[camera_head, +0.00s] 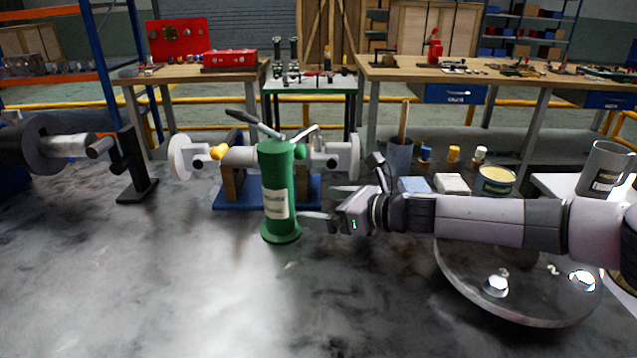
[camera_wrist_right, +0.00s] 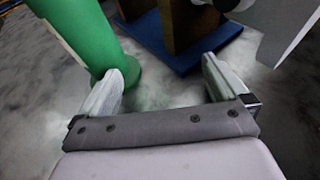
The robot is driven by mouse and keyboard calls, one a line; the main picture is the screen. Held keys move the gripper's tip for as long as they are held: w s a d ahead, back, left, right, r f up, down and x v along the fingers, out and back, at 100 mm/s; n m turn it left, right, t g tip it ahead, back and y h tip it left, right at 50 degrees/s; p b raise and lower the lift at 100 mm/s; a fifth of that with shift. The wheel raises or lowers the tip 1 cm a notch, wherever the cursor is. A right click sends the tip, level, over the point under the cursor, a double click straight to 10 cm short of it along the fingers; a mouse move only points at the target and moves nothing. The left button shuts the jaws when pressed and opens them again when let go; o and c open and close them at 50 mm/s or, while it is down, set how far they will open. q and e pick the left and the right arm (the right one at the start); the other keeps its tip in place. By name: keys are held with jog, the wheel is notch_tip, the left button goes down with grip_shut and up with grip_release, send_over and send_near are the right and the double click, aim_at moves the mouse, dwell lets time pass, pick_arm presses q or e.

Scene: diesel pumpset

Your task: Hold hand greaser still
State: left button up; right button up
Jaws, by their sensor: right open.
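My left gripper is not in view.
A blue base (camera_head: 232,197) with wooden blocks and a flanged grey part stands close behind the greaser. A round metal tray (camera_head: 450,280) lies below my right arm. Tins and bottles stand behind the arm, including an open tin (camera_head: 495,183). The front left surface is clear.

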jog(key=shift+w+a+f, duration=0.15)
jog(key=shift+a, duration=0.2)
grip_shut()
jog(key=shift+c, duration=1.4)
grip_release()
